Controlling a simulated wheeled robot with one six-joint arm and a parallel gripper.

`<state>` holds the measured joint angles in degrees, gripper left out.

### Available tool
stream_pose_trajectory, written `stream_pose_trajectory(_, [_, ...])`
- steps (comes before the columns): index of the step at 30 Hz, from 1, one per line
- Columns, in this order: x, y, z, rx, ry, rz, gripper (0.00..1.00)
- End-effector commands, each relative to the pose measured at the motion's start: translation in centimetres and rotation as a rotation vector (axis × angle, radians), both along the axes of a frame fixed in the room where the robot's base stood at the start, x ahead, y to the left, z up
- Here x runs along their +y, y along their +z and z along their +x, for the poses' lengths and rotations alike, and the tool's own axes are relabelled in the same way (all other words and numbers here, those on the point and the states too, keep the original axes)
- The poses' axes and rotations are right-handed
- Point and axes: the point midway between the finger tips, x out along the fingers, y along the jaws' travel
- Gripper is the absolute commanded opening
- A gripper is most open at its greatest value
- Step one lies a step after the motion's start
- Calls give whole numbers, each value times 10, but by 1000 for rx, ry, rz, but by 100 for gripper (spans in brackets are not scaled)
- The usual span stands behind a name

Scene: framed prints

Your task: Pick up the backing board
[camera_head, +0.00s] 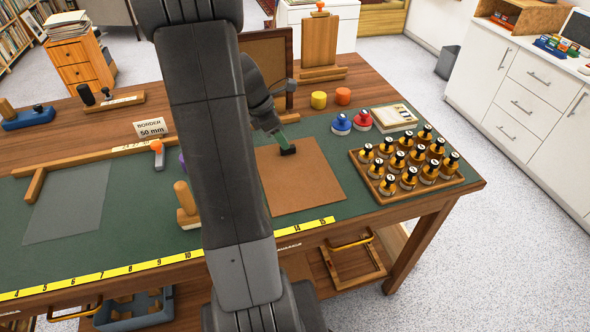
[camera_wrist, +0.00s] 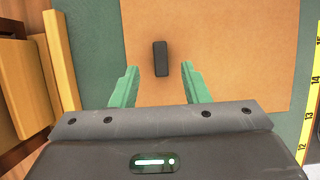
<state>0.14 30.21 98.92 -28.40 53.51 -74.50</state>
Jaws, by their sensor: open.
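The backing board (camera_head: 312,180) is a flat brown square sheet lying on the green work mat, partly hidden behind my arm in the head view. In the wrist view the board (camera_wrist: 240,70) fills much of the upper middle. A small black block-like handle (camera_wrist: 160,58) stands on it, and it also shows in the head view (camera_head: 288,150). My gripper (camera_wrist: 160,85) is open, its two green fingers on either side of the handle's line and a little short of it in the picture. Nothing is between the fingers. In the head view my gripper (camera_head: 280,138) is just by the handle, partly hidden.
A wooden tray (camera_head: 458,183) of several black-topped bottles stands right of the board. Blue (camera_head: 341,123) and red (camera_head: 362,118) knobbed pieces are behind it. A yellow ruler strip (camera_head: 150,262) runs along the front edge. Wooden strips (camera_wrist: 55,60) lie left of the board in the wrist view.

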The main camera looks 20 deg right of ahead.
Motion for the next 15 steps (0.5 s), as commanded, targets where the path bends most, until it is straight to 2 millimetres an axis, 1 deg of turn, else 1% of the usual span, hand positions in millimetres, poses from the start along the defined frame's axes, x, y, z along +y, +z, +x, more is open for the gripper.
stream_pose_trajectory(1, [-4,-9,-2,6,-1,0,42])
stream_pose_trajectory(3, [-8,-19,-2,6,-2,0,42])
stream_pose_trajectory(6, [-13,-31,-2,5,-2,0,42])
stream_pose_trajectory(9, [-15,-36,-1,2,-1,0,42])
stream_pose_trajectory(15, [-15,-37,-1,1,0,0,42])
